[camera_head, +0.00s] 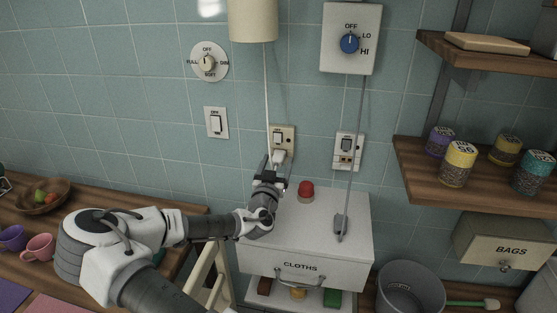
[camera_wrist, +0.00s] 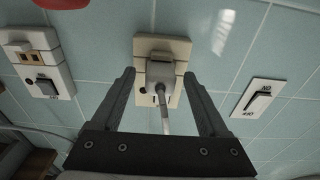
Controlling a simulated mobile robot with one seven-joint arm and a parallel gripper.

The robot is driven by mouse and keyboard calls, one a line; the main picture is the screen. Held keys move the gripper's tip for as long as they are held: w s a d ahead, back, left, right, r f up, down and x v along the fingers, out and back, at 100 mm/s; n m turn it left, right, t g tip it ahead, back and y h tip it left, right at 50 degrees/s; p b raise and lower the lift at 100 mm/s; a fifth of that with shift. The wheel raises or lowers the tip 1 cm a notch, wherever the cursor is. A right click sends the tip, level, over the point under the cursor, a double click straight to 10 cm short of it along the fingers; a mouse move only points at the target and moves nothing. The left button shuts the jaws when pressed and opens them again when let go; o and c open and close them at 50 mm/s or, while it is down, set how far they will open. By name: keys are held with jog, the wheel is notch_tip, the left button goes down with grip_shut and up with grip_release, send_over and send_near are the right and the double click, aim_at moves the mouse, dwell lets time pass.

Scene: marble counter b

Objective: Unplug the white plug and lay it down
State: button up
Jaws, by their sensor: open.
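The white plug (camera_head: 279,156) sits in the lower part of a beige wall socket plate (camera_head: 289,133), below its switch. In the wrist view the plug (camera_wrist: 161,72) is centred on the plate (camera_wrist: 152,44), and a pale cord (camera_wrist: 165,122) runs from it toward my gripper. My gripper (camera_head: 276,176) is right in front of the plug. In the wrist view my gripper (camera_wrist: 159,76) is open, one finger on each side of the plug, with a visible gap on both sides. The gripper partly hides the plug's lower part in the head view.
A second socket (camera_head: 347,150) is to the right. Shelves (camera_head: 500,205) with jars are further right. The cabinet top between button and grey plug is clear.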

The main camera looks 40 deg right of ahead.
jog(key=shift+x, duration=0.8)
jog(key=shift+b, duration=0.55)
dwell(0.5)
grip_shut()
dwell(0.4)
jog(key=shift+b+v, duration=0.45)
jog(key=shift+v, duration=2.55)
